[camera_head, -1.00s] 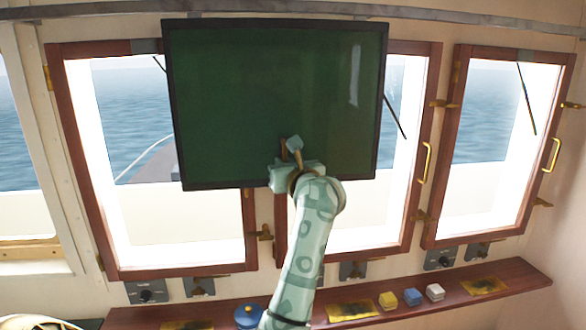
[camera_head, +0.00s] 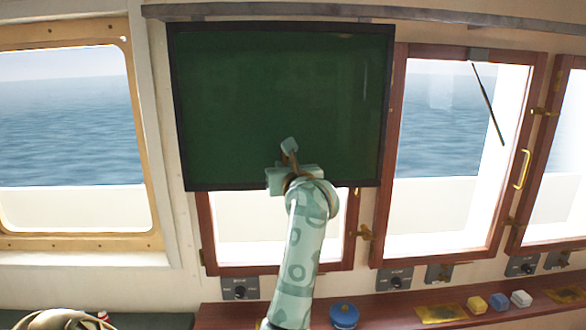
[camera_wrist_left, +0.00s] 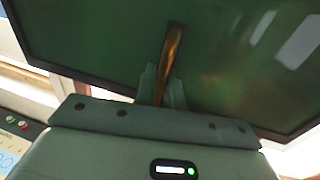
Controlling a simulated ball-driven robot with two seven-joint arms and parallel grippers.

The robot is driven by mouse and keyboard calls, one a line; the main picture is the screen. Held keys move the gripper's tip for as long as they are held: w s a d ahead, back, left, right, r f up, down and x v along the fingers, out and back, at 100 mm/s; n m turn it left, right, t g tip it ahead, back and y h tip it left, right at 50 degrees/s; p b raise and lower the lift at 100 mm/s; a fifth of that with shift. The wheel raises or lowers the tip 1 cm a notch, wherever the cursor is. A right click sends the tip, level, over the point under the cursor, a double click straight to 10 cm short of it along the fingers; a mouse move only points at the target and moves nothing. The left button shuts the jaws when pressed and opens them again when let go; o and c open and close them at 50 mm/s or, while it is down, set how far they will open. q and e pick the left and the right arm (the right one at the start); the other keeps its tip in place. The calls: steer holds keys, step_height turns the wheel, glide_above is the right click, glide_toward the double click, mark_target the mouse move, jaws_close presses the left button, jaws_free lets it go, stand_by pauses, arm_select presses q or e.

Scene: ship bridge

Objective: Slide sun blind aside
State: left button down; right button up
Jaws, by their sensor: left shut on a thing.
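The sun blind (camera_head: 280,100) is a dark green panel with a black frame, hanging from a grey rail (camera_head: 400,14) in front of a wooden-framed window. It covers most of that window, whose lower strip (camera_head: 280,228) shows below it. My left gripper (camera_head: 291,172) is at the blind's lower middle edge. In the left wrist view its fingers (camera_wrist_left: 160,88) are shut on the blind's brass handle (camera_wrist_left: 173,55), with the green panel (camera_wrist_left: 90,35) just beyond. The handle is mostly hidden by the gripper in the head view. My right gripper is not in view.
A wooden shelf (camera_head: 390,308) below the windows holds a blue lidded pot (camera_head: 343,315), yellow and blue blocks and brass plates. A window with a brass handle (camera_head: 522,170) is at right. A light-framed window (camera_head: 70,130) is at left.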

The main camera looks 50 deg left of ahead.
arm_select(q)
steer(key=shift+s+a, duration=0.45)
steer(key=shift+s, duration=0.1)
